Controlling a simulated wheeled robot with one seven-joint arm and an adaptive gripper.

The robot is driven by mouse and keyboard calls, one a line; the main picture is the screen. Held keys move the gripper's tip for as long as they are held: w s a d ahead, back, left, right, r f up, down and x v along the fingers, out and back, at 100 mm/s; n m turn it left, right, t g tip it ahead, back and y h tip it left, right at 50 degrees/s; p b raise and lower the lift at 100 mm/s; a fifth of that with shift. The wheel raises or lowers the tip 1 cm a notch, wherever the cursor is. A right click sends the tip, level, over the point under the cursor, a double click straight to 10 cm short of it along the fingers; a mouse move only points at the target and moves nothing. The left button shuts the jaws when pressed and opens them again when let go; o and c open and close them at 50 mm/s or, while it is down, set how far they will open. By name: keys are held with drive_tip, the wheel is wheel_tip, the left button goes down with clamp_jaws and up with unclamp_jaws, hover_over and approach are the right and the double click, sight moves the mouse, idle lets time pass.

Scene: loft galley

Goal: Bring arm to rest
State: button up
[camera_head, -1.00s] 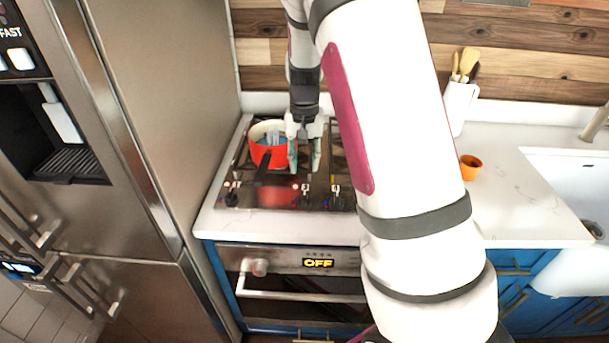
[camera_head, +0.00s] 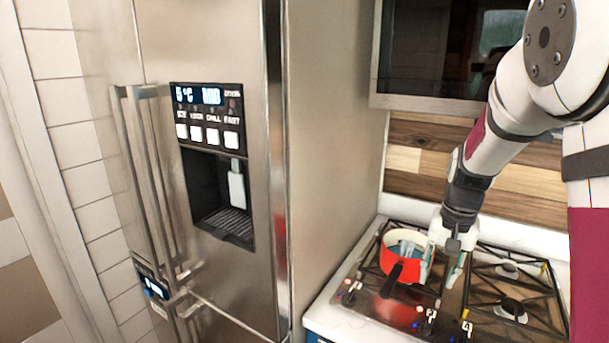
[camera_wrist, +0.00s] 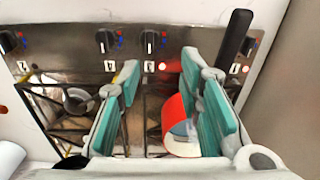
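My arm reaches down from the right in the head view. My gripper (camera_head: 441,268) hangs over the stove, just right of a red pot (camera_head: 409,268). In the wrist view its two teal fingers (camera_wrist: 158,110) stand well apart with nothing between their tips, so it is open. The red pot also shows in the wrist view (camera_wrist: 173,113), partly hidden behind one finger. The pot sits on the stove with its dark handle (camera_head: 390,281) toward the front. Something pale blue-grey lies inside the pot. I cannot tell whether the finger touches the pot.
The stove (camera_head: 476,321) has black grates and front knobs; red lights show by two knobs in the wrist view. A tall steel fridge (camera_head: 335,150) with a dispenser stands to the left. A dark-fronted wall unit (camera_head: 440,50) hangs above the back wall. The right burners are clear.

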drive_tip(key=s+a+r+n+t, duration=0.25)
drive_tip(key=s+a+r, duration=0.45)
drive_tip(key=s+r, duration=0.35)
drive_tip(key=s+a+r+n+t, duration=0.1)
drive_tip(key=s+a+r+n, duration=0.1)
drive_tip(key=s, duration=0.4)
drive_tip(key=s+a+r+n+t, duration=0.1)
drive_tip(key=s+a+r+n, duration=0.1)
drive_tip(key=s, duration=0.5)
drive_tip(key=shift+a+r, duration=0.2)
drive_tip(key=shift+r, duration=0.05)
